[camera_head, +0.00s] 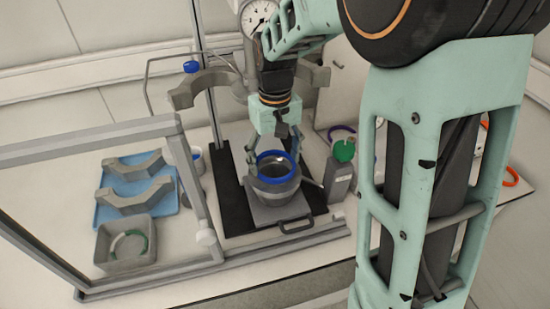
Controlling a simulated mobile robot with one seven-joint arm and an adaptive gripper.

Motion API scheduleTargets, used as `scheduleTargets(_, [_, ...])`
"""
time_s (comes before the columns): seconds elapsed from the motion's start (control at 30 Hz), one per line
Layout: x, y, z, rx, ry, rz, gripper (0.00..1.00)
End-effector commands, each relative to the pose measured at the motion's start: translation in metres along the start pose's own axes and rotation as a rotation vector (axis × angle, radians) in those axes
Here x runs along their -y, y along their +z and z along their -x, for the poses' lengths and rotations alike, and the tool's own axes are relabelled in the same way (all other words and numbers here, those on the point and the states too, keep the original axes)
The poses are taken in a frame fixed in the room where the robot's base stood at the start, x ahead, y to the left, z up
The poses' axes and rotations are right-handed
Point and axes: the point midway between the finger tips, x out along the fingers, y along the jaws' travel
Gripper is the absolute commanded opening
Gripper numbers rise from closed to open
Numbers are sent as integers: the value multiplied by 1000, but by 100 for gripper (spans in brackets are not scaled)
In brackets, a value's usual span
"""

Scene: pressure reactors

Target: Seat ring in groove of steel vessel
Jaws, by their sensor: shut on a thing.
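The steel vessel (277,190) stands upright on a grey plate (262,213) in the middle of the view. A blue ring (277,155) lies level at the vessel's top opening. My gripper (273,152) points down over the vessel, with its fingers on either side of the blue ring, and is shut on it. The groove is hidden, so I cannot tell whether the ring is in it or just above it.
A grey bin (108,262) with a green ring (129,246) and a blue tray (166,204) with grey clamp halves stand at left. Frame posts (192,180) and a gauge (258,17) surround the arm.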

Motion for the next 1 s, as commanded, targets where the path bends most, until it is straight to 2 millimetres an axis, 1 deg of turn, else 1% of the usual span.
scheduleTargets(0.97, [0, 0, -5, 0, 0, 0, 53])
scheduleTargets(1.0, [0, 0, -5, 0, 0, 0, 73])
